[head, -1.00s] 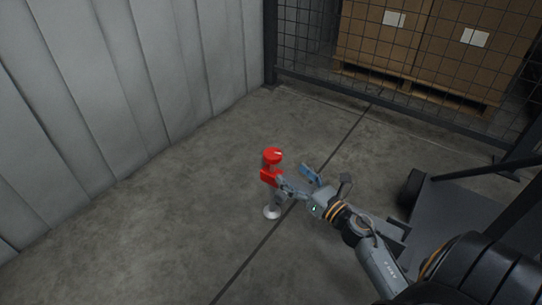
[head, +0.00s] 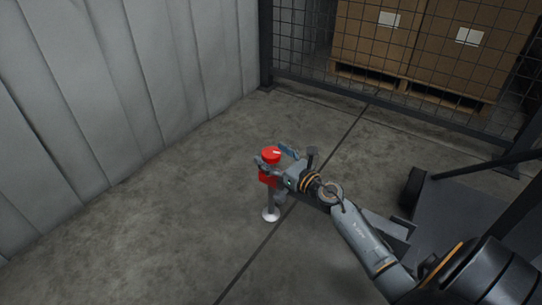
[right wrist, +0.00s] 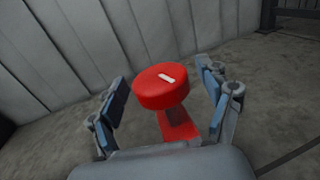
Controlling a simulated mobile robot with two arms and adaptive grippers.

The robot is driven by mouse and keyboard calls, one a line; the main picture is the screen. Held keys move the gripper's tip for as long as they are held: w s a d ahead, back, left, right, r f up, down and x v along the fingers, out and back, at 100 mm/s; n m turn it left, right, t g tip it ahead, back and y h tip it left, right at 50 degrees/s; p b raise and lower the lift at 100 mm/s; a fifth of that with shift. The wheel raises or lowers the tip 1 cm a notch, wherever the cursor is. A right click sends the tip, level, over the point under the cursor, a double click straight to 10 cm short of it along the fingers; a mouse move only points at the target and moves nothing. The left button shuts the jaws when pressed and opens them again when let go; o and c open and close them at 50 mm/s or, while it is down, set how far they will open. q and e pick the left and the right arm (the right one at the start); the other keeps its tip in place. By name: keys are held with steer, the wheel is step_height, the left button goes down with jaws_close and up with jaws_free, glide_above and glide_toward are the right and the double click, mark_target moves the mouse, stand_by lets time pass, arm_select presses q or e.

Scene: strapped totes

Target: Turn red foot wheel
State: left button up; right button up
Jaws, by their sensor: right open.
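The red foot wheel (head: 271,154) is a round red knob with a white mark on top. It sits on a red block (head: 266,177) above a grey post with a pale round foot (head: 271,215) on the floor. My right gripper (head: 276,156) is open at the wheel, with a finger on either side. In the right wrist view the wheel (right wrist: 162,87) stands between the open blue-padded fingers (right wrist: 163,92), with gaps visible on both sides. Part of the red block is hidden behind the gripper in the head view. My left gripper is not in view.
A grey padded wall (head: 110,100) runs along the left. A wire mesh fence (head: 380,95) stands at the back, with cardboard boxes (head: 385,45) on pallets behind it. A dark wheeled platform (head: 465,205) is at the right. The floor left of the post is clear.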

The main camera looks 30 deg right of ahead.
steer(key=shift+w, duration=0.3)
